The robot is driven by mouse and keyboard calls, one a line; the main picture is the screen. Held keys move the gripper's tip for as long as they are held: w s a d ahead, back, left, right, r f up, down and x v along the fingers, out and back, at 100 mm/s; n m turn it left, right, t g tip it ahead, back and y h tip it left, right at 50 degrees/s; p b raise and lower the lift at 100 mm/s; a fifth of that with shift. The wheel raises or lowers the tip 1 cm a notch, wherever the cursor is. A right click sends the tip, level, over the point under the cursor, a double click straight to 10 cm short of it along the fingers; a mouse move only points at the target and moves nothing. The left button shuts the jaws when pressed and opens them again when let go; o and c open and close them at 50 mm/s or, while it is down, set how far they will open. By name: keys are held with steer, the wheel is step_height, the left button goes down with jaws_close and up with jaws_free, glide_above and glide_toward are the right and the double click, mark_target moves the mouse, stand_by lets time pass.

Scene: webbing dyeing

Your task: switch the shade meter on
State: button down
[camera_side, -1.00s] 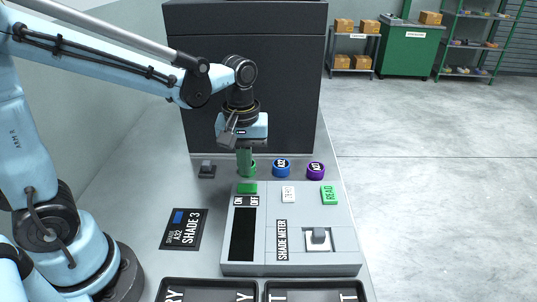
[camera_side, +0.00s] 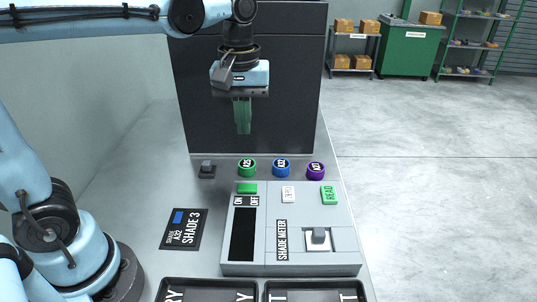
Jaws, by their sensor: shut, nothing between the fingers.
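The grey shade meter (camera_side: 282,254) stands on the bench in the middle of the view. Its dark display (camera_side: 243,234) looks blank. A green rocker switch (camera_side: 247,188) sits at its back left, above the ON and OFF labels (camera_side: 246,201). A white button (camera_side: 288,194) and a green READ button (camera_side: 329,195) are to its right. My gripper (camera_side: 243,131) is shut and empty, with green fingers pointing down. It hangs in the air above and behind the meter, clear of the switch. Which side of the switch is pressed cannot be told.
Green (camera_side: 247,168), blue (camera_side: 281,168) and purple (camera_side: 316,171) round pieces stand in a row behind the meter. A small dark block (camera_side: 207,169) is left of them. A SHADE 3 card (camera_side: 184,229) lies left of the meter. Black trays (camera_side: 262,285) line the front.

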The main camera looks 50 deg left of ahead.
mark_target(242, 187)
steer(key=shift+s+a+f, duration=0.1)
steer(key=shift+s+a, duration=0.2)
steer(key=shift+f, duration=0.1)
step_height(242, 187, down, 14)
steer(key=shift+s+a+r, duration=0.1)
stand_by(0.7)
